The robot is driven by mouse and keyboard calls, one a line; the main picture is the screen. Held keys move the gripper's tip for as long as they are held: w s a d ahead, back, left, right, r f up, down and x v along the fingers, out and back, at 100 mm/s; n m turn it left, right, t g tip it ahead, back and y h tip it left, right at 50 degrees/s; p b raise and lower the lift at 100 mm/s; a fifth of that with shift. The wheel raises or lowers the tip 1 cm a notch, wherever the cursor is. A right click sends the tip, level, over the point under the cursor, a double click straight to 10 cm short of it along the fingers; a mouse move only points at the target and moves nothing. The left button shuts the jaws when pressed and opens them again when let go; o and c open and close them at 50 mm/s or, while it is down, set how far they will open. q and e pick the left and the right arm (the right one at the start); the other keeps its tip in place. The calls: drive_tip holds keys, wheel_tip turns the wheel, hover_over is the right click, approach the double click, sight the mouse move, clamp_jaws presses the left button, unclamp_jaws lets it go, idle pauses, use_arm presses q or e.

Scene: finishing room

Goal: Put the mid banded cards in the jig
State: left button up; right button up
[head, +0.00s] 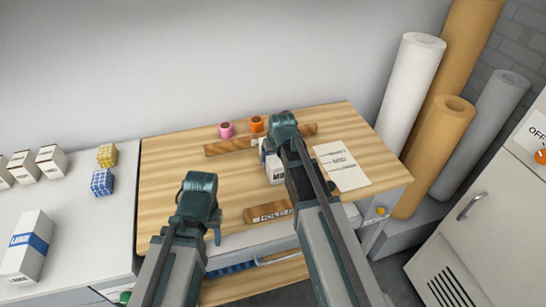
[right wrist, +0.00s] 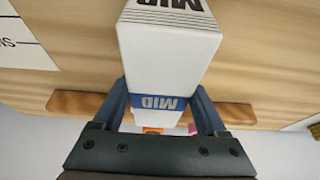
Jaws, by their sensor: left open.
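A white carton marked MID with a blue band (right wrist: 165,100) shows in the right wrist view. In the head view the white carton (head: 271,166) stands out beside my right gripper, partly hidden by it. My right gripper (right wrist: 163,105) has one finger along each side of the carton; whether they press on it I cannot tell. My right gripper (head: 284,125) is over the wooden table in the head view. My left gripper (head: 200,190) is open and empty over the table's left part. I cannot tell which wooden piece is the jig.
A wooden bar marked HOLD (head: 268,212) lies at the front, and another bar (head: 225,147) at the back near pink (head: 226,130) and orange (head: 256,124) rolls. A lettered sheet (head: 342,166) lies right. A blue-banded box (head: 27,246) stands left. Tall rolls (head: 408,90) stand right.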

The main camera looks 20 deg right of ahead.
drive_tip(key=o, duration=0.4)
drive_tip(key=shift+c, duration=0.2)
drive_tip(key=p+v, duration=1.1)
drive_tip(key=v, duration=0.1)
drive_tip(key=shift+r+p, duration=0.25)
drive_tip(key=shift+p, duration=0.05)
drive_tip(key=s+a+n+g, duration=0.1)
drive_tip(key=s+a+g, duration=0.1)
drive_tip(key=s+a, duration=0.4)
drive_tip(key=s+a+f+n+g+h, duration=0.1)
drive_tip(key=s+a, duration=0.6)
drive_tip(key=s, duration=0.7)
drive_tip(key=shift+a+f+n+g+h, duration=0.3)
drive_tip(key=shift+n+g, duration=0.4)
drive_tip(key=shift+g, duration=0.3)
drive_tip(key=shift+s, duration=0.1)
